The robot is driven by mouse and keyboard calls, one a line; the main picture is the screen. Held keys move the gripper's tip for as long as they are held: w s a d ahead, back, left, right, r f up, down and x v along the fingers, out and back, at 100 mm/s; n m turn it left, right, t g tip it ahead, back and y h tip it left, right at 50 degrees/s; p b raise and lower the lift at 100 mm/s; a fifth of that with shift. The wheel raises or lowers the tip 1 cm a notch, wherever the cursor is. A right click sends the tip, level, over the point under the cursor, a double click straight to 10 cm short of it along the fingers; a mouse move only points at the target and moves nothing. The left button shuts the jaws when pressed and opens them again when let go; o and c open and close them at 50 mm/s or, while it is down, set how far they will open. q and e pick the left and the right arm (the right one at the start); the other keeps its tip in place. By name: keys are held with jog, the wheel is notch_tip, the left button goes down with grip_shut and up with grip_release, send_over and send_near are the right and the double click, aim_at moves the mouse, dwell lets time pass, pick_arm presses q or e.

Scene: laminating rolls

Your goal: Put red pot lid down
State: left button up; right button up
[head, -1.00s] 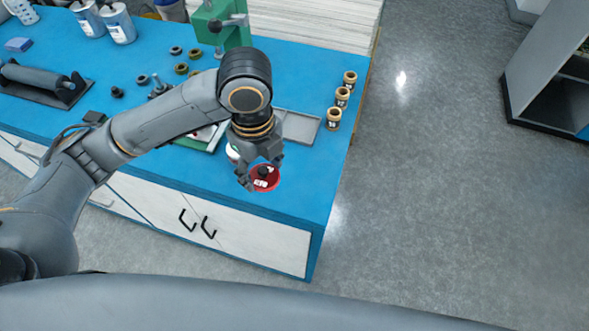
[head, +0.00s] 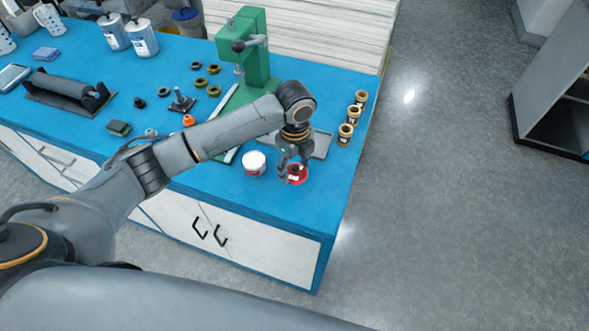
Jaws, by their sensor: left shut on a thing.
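The red pot lid (head: 302,177) is a small round red disc with a dark knob and pale marks. It is at the front right part of the blue bench, at or just above the surface; I cannot tell if it touches. My left gripper (head: 290,174) points down and is shut on the lid, its fingers covering part of it. A white pot (head: 254,163) with a red label stands just left of the lid. My right gripper is not in view.
A grey tray (head: 320,145) lies behind the lid, with several small jars (head: 346,134) at the bench's right edge. A green press (head: 256,50) and a roller on a stand (head: 66,92) are farther back. The blue bench (head: 262,203) is clear in front of the lid.

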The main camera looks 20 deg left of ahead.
aim_at(294, 173)
pick_arm(q)
jog(key=shift+w+f, duration=0.25)
jog(key=shift+f, duration=0.05)
jog(key=shift+w+a+f, duration=0.15)
jog(key=shift+f, duration=0.05)
notch_tip(294, 173, down, 3)
jog(key=shift+w+f, duration=0.1)
jog(key=shift+f, duration=0.1)
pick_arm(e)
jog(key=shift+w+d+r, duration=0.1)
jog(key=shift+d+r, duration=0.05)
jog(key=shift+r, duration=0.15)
pick_arm(q)
jog(key=shift+f, duration=0.2)
jog(key=o, duration=0.9)
jog(key=shift+o, duration=0.2)
